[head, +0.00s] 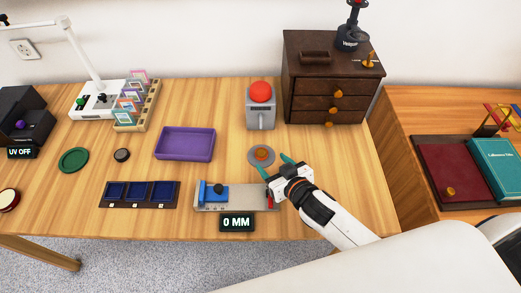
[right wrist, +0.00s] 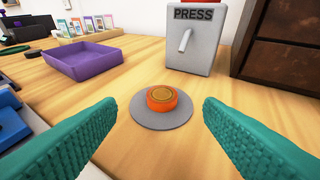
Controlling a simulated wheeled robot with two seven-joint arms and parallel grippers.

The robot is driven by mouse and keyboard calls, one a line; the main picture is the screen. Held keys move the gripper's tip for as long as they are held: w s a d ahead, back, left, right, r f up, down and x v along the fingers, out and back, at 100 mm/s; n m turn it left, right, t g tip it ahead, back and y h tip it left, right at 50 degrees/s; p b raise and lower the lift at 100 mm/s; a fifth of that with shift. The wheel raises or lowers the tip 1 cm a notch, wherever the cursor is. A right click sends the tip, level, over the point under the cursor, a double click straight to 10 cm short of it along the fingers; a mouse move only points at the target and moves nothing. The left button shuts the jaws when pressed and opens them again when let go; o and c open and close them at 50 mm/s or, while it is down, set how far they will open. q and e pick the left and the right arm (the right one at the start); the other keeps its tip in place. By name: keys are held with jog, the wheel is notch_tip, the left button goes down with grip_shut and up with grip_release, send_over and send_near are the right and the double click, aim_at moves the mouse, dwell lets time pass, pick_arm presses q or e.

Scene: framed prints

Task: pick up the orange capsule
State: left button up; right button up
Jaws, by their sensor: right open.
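The orange capsule (head: 261,153) is a short round disc with a gold top. It sits on a grey round plate (head: 251,161) on the table. In the right wrist view the capsule (right wrist: 161,99) lies ahead, between the two green fingers, on the grey disc (right wrist: 140,113). My right gripper (head: 276,166) is open and empty, with its fingertips on either side of the plate's near right side. The capsule is not touched by the fingers in the right wrist view. My left gripper is not seen.
A grey press with a red top (head: 261,93) stands just behind the plate. A purple tray (head: 185,144) lies to the left. A measuring device (head: 235,197) reading 0 MM is in front. A dark drawer cabinet (head: 325,100) stands at the back right.

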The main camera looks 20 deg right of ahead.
aim_at(263, 153)
jog(key=shift+w+a+f, duration=0.15)
jog(key=shift+w+f, duration=0.1)
jog(key=shift+w, duration=0.4)
jog(key=shift+w+f, duration=0.15)
jog(key=shift+w, duration=0.1)
jog(key=x, duration=0.5)
jog(key=shift+w+f, duration=0.1)
jog(key=shift+c, duration=1)
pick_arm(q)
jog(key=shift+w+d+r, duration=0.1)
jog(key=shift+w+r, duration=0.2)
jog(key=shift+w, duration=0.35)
pick_arm(e)
jog(key=c, duration=0.9)
